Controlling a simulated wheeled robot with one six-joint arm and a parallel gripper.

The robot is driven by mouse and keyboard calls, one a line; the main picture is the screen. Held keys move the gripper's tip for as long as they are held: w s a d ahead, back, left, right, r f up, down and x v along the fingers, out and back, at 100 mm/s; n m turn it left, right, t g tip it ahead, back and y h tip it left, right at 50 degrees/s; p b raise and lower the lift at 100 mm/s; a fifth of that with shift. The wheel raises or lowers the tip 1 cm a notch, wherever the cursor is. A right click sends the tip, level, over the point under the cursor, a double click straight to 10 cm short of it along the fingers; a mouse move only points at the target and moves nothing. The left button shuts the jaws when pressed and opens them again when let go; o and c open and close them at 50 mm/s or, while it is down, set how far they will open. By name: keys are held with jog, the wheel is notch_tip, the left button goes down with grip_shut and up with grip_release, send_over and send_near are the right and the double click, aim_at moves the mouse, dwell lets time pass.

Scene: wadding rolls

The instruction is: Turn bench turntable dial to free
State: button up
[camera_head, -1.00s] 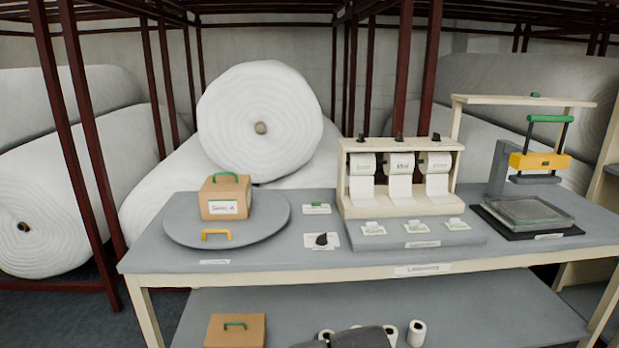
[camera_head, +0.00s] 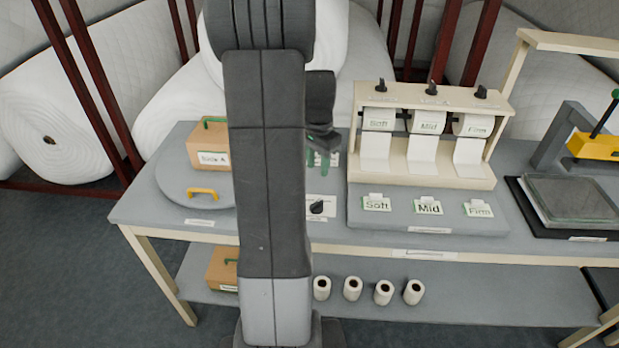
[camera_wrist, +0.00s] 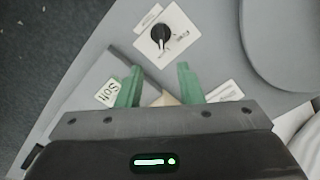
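The turntable dial (camera_head: 317,208) is a black knob on a white plate, on the bench to the right of the round grey turntable (camera_head: 172,188). In the wrist view the dial (camera_wrist: 160,37) lies beyond the fingertips, near the top middle, with its pointer toward the lower part of the picture. My gripper (camera_head: 322,158) has green fingers and is above the bench, partly hidden behind my arm. In the wrist view my gripper (camera_wrist: 158,74) is open and empty, apart from the dial.
A box marked "Side A" (camera_head: 207,150) sits on the turntable beside a yellow handle (camera_head: 203,193). A roll stand (camera_head: 430,160) with Soft, Mid and Firm cards is right of the dial. A yellow press (camera_head: 592,147) stands far right. Several small rolls are on the lower shelf.

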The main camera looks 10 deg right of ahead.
aim_at(316, 202)
notch_tip(316, 202, down, 14)
jog(key=shift+r+p, duration=0.15)
jog(key=shift+p, duration=0.75)
jog(key=shift+c, duration=0.4)
grip_shut()
